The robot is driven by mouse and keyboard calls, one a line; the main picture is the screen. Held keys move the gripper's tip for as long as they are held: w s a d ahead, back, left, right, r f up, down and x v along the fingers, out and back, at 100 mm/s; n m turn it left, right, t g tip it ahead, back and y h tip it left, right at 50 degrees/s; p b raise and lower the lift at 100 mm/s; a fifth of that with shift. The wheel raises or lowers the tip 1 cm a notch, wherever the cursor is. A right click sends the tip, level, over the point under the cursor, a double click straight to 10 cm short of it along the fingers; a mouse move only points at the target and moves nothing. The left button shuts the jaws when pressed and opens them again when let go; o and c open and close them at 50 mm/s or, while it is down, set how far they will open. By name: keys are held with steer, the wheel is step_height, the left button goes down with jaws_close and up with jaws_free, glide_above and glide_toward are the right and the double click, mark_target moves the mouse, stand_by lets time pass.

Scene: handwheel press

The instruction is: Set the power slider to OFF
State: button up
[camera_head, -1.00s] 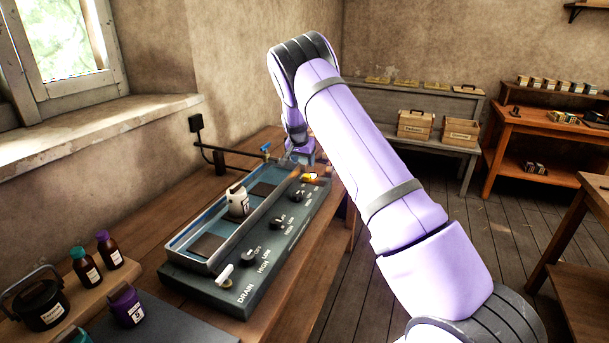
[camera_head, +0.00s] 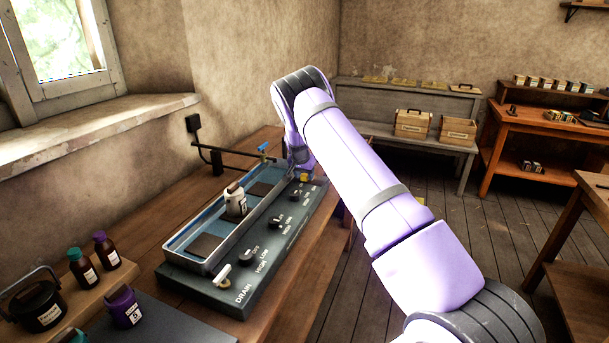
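The dark control panel (camera_head: 222,292) runs along the front of a metal-rimmed water bath on the wooden bench. Its face has several dark knobs with white lettering and a white drain handle (camera_head: 222,275) at the near end. A small yellow part (camera_head: 304,178) shows at the panel's far end; I cannot tell whether it is the power slider, and no OFF mark is readable there. My gripper (camera_head: 299,163) points down over that far end, close to the yellow part. My arm partly hides it, its fingers are too small to read, and contact is unclear.
A white labelled bottle (camera_head: 235,203) stands in the bath (camera_head: 208,268). A blue-handled tap (camera_head: 264,148) on a dark pipe is left of my gripper. Brown bottles (camera_head: 82,268) and a purple jar (camera_head: 123,307) stand at near left. The floor right of the bench is open.

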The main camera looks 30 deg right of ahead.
mark_target(320, 182)
jaws_close()
steer(key=shift+s+d+f, duration=0.1)
steer(key=shift+s+d, duration=0.8)
steer(key=shift+s, duration=0.25)
steer(key=shift+s+d, duration=0.9)
steer(key=shift+s, duration=0.25)
steer(key=shift+o, duration=1.3)
jaws_free()
steer(key=shift+s+d, duration=0.1)
steer(key=v, duration=1.1)
